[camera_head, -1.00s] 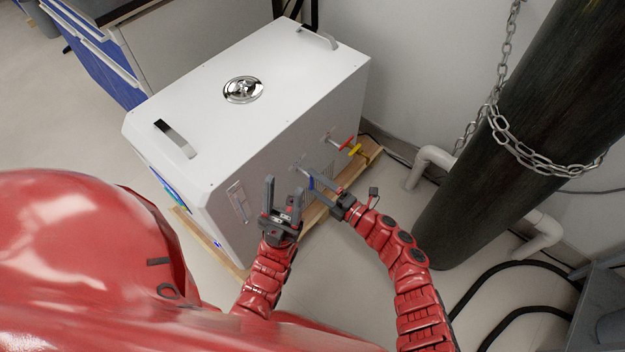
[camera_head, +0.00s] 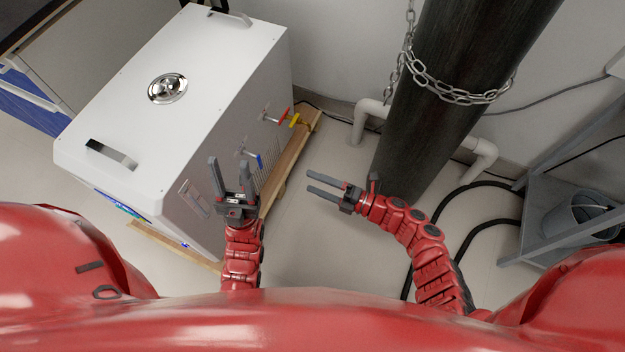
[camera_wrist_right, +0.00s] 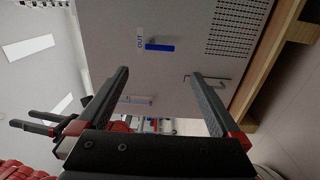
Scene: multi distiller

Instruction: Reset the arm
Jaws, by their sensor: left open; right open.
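My left gripper (camera_head: 232,176) is open and empty, its fingers pointing up the picture in front of the white distiller box's side. It also shows at the left of the right wrist view (camera_wrist_right: 38,120). My right gripper (camera_head: 316,184) is open and empty over the floor, to the right of the box, its fingers pointing left. In the right wrist view its fingers (camera_wrist_right: 160,80) are spread with nothing between them. The white distiller box (camera_head: 190,60) stands on a wooden base (camera_head: 290,160).
A dark column (camera_head: 455,75) wrapped with a chain (camera_head: 450,93) stands at the right. White pipes (camera_head: 366,115) run near the wall. A grey stand (camera_head: 560,200) holds a bucket (camera_head: 578,222). Black hoses lie on the floor. Open floor lies between the box and the column.

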